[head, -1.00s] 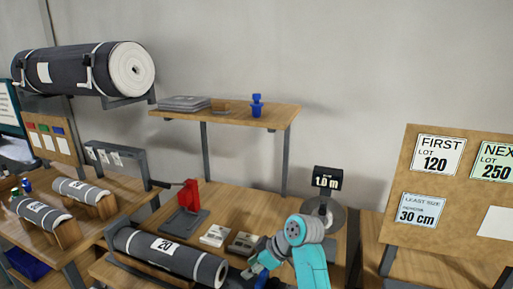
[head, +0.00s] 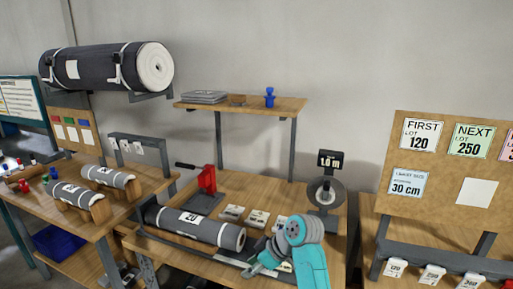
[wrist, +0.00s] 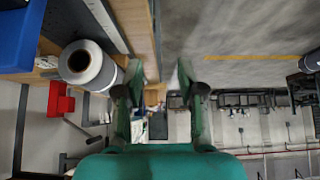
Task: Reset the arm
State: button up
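My arm, teal with grey joints, shows at the bottom of the head view, bent in front of the workbench (head: 150,244). Its end (head: 262,262) is low over the bench's front edge, and the fingers cannot be made out there. In the wrist view my gripper (wrist: 159,75) has its two green fingers apart, with nothing between them. A grey roll (wrist: 85,66) lies to the left of the fingers, apart from them. In the head view a grey roll labelled 20 (head: 195,226) lies on the bench, left of my arm.
A red clamp-like tool (head: 206,182), white-labelled blocks (head: 257,218) and a 1.0 m gauge (head: 327,190) stand on the bench. A shelf (head: 240,107) is above. A large roll (head: 105,66) hangs at upper left. A sign board (head: 450,200) stands at right.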

jog(key=s+d+f+m+t+h, duration=0.1)
jog(key=s+d+f+m+t, duration=0.15)
jog(key=s+f, duration=0.45)
jog(key=s+d+f+m+t, duration=0.1)
jog(key=s+d+f+m, duration=0.2)
jog(key=f, duration=0.8)
jog(key=s+d+f+m+t+h, duration=0.1)
jog(key=s+d+f+m+t, duration=0.15)
jog(key=s, duration=0.45)
jog(key=s+d+f+m+t+h, duration=0.1)
jog(key=s+d+f, duration=0.25)
jog(key=s, duration=0.35)
jog(key=s+d+r+m+t+h, duration=0.1)
jog(key=s+d+r+m+h, duration=0.15)
jog(key=s, duration=0.65)
jog(key=s+d+r+m+t+h, duration=0.15)
jog(key=s+d, duration=0.25)
jog(key=s, duration=0.4)
jog(key=s+d+r+m+t, duration=0.1)
jog(key=s+r+t, duration=0.1)
jog(key=s+r, duration=1)
notch_tip(320, 180, up, 4)
jog(key=shift+s+d+f+t, duration=0.2)
jog(key=shift+s+d+t, duration=0.15)
jog(key=shift+s+d, duration=0.05)
